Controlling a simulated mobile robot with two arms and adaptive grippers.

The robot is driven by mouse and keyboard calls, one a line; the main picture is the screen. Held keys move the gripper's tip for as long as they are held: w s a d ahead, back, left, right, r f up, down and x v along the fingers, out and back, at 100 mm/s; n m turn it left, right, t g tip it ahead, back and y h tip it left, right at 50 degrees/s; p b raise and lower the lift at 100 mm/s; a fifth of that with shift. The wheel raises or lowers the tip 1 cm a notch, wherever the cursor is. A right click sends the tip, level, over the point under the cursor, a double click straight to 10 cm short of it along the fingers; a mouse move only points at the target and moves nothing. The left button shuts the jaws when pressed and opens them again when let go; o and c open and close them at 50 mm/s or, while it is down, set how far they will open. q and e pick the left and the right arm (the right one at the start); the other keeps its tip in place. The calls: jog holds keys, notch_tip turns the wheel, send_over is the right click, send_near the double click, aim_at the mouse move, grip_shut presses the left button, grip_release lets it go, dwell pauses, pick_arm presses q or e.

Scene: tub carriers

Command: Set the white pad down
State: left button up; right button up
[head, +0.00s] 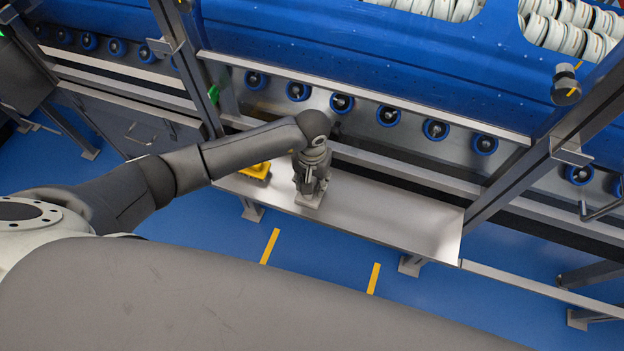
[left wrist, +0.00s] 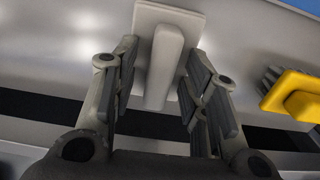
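The white pad (head: 309,201) is a pale flat plate with a raised bar-shaped grip. It appears to rest on the metal shelf (head: 400,215), just under my left gripper (head: 311,186). In the left wrist view the white pad (left wrist: 164,60) lies between the two dark fingers of my left gripper (left wrist: 160,80). The fingers stand apart, with a visible gap on each side of the grip, so the gripper is open around it. In the head view the gripper points down and hides part of the pad. My right gripper is not in view.
A yellow object (head: 257,171) sits on the shelf just left of the gripper; it also shows in the left wrist view (left wrist: 297,95). The shelf is bare to the right. Behind are a roller rail and a blue tub (head: 390,60). A metal post (head: 530,160) stands right.

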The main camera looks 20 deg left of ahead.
pick_arm(q)
jog(key=shift+r, duration=0.1)
jog(key=shift+r, duration=0.2)
notch_tip(320, 180, up, 12)
jog(key=b, duration=0.2)
jog(key=shift+f, duration=0.25)
